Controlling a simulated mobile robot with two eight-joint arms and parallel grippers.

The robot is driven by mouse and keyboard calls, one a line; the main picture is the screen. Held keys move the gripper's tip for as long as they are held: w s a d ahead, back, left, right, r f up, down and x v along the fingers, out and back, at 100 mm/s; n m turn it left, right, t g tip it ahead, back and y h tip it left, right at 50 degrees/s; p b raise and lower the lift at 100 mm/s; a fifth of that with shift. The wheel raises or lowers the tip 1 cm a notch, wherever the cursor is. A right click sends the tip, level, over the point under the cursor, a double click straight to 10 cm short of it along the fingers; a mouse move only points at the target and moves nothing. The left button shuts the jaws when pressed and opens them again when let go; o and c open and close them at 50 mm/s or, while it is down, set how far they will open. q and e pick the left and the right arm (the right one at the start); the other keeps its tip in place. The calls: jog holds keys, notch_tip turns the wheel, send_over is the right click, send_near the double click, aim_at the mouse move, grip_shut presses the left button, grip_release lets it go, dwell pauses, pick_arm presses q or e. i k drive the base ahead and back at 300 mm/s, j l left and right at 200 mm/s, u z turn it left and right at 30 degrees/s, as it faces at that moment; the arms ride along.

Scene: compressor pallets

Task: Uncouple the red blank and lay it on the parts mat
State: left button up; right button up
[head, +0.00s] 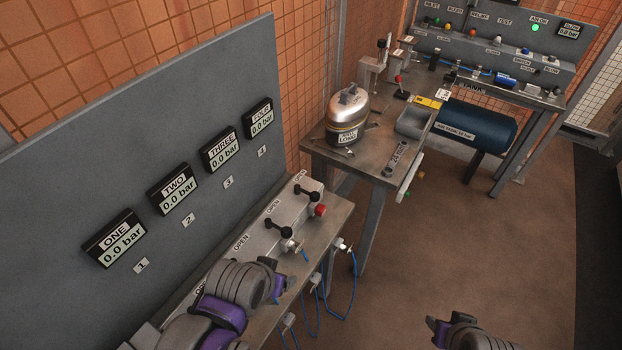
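A small red fitting (320,210), which looks like the red blank, sits on the front of the grey valve block at its far end, beside a black-handled valve (307,191). My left gripper (277,277) is over the near part of the block, short of the red fitting and apart from it. Its fingertips are partly hidden by its own wrist. My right gripper (434,330) is low at the bottom edge, over the floor, and only partly in frame. I cannot make out a parts mat in this view.
Gauges ONE to FOUR (179,192) on the grey panel read 0.0 bar. Blue hoses (338,312) hang below the bench front. A metal canister (347,112) and a grey tray (415,119) stand on the far table. A blue tank (474,127) lies beyond. The floor at right is clear.

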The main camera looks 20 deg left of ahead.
aim_at(321, 209)
jog(key=k+l+u, duration=0.1)
jog(key=u, duration=0.25)
jog(key=k+l+u, duration=0.1)
jog(key=u, duration=0.25)
jog(key=k+u, duration=0.15)
jog(key=u, duration=0.2)
